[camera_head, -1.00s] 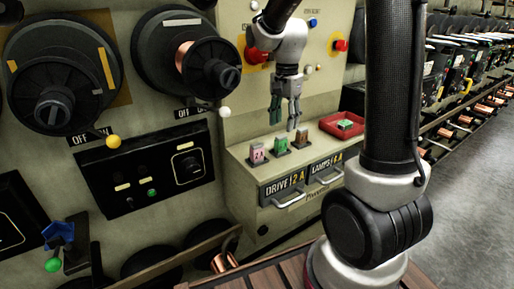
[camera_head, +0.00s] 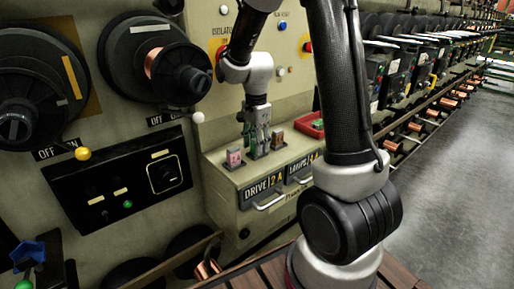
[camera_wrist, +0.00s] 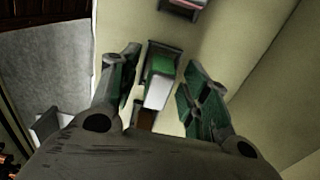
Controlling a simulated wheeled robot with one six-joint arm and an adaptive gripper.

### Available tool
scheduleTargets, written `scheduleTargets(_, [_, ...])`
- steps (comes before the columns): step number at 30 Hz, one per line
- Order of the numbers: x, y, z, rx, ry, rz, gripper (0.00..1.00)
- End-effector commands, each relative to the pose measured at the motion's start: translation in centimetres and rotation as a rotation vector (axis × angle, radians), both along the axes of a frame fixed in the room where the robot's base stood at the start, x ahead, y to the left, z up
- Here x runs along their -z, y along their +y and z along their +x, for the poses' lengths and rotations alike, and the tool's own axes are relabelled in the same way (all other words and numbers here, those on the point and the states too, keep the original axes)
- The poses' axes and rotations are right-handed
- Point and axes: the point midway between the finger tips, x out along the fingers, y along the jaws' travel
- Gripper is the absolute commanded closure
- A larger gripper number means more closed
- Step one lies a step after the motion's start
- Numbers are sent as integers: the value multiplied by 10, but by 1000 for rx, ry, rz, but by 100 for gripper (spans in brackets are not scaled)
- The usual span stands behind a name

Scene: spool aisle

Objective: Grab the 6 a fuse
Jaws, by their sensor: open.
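Three small fuses stand in a row on top of a cream cabinet: a pink one (camera_head: 235,157), a green one mostly hidden by my gripper, and a brown one (camera_head: 278,139). I cannot read a 6 A marking on any of them. My gripper (camera_head: 259,138) points down over the middle of the row. In the wrist view my gripper (camera_wrist: 162,60) is open, with the green fuse (camera_wrist: 160,66) with its white face between the fingers, apparently untouched. The pink fuse (camera_wrist: 186,5) shows at the top edge, and the brown fuse (camera_wrist: 146,118) is partly hidden behind my gripper.
A red tray (camera_head: 308,130) sits right of the row, partly hidden by my arm. Below are drawers labelled DRIVE 2 A (camera_head: 262,188) and LAMPS (camera_head: 300,170), with handles. A panel with knobs and buttons rises behind.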

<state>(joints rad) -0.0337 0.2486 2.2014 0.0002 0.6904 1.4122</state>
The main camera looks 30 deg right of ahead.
Motion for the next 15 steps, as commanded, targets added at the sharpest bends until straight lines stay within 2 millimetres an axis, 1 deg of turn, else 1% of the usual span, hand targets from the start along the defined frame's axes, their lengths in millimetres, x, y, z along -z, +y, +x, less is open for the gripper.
scheduleTargets(3, [0,0,0,0,0,0,54])
scheduleTargets(4, [0,0,0,0,0,0,57])
scheduleTargets(8, [0,0,0,0,0,0,81])
scheduleTargets(9, [0,0,0,0,0,0,88])
scheduleTargets(11, [-1,0,0,0,0,0,99])
scheduleTargets(15, [-1,0,0,-1,0,0,100])
